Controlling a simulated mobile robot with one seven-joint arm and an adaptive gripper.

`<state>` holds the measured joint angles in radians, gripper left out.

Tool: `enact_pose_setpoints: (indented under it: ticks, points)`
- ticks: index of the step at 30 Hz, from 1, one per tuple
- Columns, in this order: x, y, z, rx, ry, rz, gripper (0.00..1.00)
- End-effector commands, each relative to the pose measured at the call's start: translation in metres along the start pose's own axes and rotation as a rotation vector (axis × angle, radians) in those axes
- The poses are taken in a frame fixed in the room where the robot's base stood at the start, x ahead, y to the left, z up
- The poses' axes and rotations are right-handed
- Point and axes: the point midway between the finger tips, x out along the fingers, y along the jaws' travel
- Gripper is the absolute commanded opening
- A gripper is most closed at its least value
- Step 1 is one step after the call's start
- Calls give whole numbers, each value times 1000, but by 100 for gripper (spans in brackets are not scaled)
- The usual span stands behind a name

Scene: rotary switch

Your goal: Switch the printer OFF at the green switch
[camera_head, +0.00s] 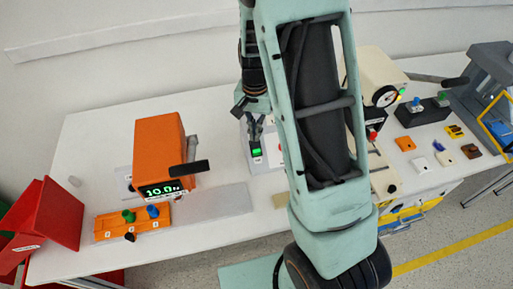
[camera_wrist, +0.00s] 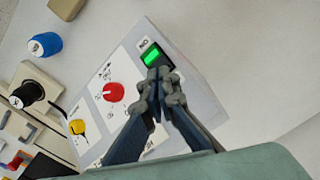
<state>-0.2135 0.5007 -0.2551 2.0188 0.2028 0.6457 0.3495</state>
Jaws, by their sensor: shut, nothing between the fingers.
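The green switch (camera_wrist: 152,56) is a lit green rocker in a black frame on the sloped face of a light grey box (camera_wrist: 202,98). A small white label beside it seems to read ON. In the head view the switch (camera_head: 256,152) glows just below my fingertips. My gripper (camera_wrist: 160,82) is shut and empty, with its fingertips right by the switch's black frame. I cannot tell whether they touch it. In the head view my gripper (camera_head: 256,138) points down at the box, and my arm hides much of it. I cannot identify a printer.
On the same panel are a red knob (camera_wrist: 113,92) and a yellow knob (camera_wrist: 77,127). An orange device (camera_head: 158,150) with a lit display stands to the left on the white table. A cream device with a gauge (camera_head: 385,95) stands to the right.

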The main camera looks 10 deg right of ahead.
Motion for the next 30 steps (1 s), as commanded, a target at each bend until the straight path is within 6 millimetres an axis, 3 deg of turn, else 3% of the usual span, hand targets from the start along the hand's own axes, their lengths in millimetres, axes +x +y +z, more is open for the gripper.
enact_pose_setpoints:
  ticks: [30]
  points:
    - [13,0,0,0,0,0,0]
